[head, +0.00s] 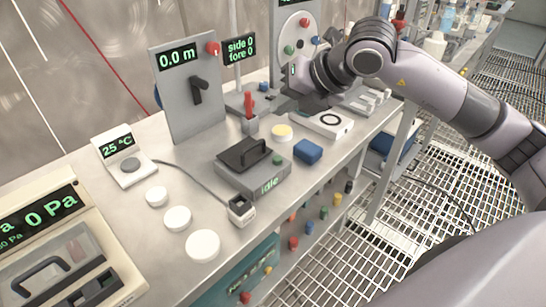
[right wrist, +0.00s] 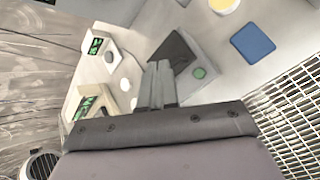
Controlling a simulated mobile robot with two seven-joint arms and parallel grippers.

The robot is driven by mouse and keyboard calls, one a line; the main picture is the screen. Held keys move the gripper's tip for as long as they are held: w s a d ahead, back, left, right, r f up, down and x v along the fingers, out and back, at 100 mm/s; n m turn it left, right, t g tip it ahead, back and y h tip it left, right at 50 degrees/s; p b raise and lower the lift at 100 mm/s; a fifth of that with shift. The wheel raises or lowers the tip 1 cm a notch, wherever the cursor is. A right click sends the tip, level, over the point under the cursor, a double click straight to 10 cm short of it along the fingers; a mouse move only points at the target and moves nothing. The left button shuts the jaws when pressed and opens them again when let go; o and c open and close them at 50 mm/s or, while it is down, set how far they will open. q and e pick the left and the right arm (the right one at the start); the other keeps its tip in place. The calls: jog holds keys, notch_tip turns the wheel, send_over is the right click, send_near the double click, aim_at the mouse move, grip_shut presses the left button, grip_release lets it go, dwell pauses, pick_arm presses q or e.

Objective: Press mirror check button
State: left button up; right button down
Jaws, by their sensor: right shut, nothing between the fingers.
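No label reading mirror check is legible, so I cannot tell which button it is. A grey upright panel with a white round dial (head: 293,32) stands at the back. It carries a red knob (head: 305,22), a green button (head: 289,50) and a blue button (head: 315,40). Beside it is a sign (head: 240,49) reading "side 0 fore 0". My right gripper (head: 290,92) is over the bench in front of this panel, partly hidden by its own wrist. In the right wrist view its fingers (right wrist: 159,68) are together and empty. My left gripper is not in view.
A grey box marked idle (head: 268,186), a blue block (head: 308,152), a white box with a black ring (head: 330,122) and a red lever (head: 249,104) crowd the bench. White discs (head: 202,245) lie at the front left. Grated floor (head: 330,255) lies right of the bench.

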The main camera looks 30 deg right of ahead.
jog(key=shift+f, duration=0.15)
jog(key=b, duration=0.5)
send_over(282, 163)
notch_tip(282, 163, down, 8)
jog(key=shift+r, duration=0.15)
jog(key=shift+f+b, duration=0.45)
jog(key=shift+b, duration=0.1)
dwell(0.6)
dwell(0.9)
jog(key=shift+f+b, duration=0.4)
jog(key=shift+b, duration=0.2)
